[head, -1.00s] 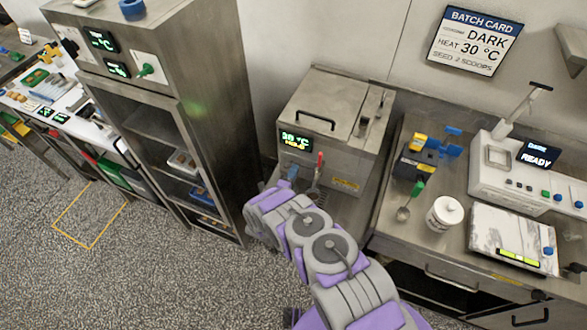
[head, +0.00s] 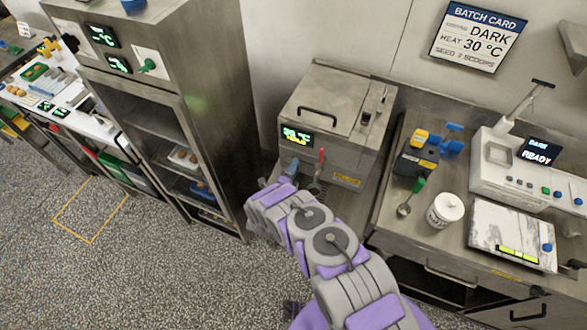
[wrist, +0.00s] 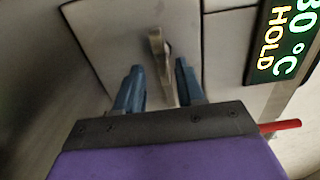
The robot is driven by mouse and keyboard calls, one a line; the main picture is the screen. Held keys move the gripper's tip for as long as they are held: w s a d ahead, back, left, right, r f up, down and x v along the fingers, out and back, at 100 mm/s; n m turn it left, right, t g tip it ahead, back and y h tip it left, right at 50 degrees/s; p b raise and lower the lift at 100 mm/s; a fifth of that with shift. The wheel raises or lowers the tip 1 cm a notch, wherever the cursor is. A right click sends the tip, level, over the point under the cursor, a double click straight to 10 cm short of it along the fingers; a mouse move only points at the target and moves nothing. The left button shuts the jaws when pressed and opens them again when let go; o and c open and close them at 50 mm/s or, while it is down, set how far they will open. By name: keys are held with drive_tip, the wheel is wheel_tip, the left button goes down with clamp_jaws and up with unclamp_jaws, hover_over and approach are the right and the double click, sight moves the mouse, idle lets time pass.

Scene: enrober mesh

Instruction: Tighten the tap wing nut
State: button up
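The tap wing nut (wrist: 157,48) is a thin tan metal piece on the tank's front face, at the upper middle of the wrist view. My gripper (wrist: 158,80) has its two blue fingers apart, one on each side of the piece. A gap shows between each finger and the metal. In the head view my gripper (head: 290,168) is at the front of the steel tank (head: 335,115), near a red-handled lever (head: 321,158). The wing nut cannot be made out there.
The tank's display (head: 297,136) reads HOLD in the wrist view. The red handle (wrist: 280,126) is close to my gripper's right side. A steel cabinet (head: 190,110) stands left of the tank. The bench (head: 385,210) at right holds a white jar (head: 445,211) and a machine.

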drive_tip(key=shift+s, duration=0.1)
drive_tip(key=v, duration=1.7)
drive_tip(key=shift+s+a, duration=0.1)
drive_tip(key=shift+s, duration=0.05)
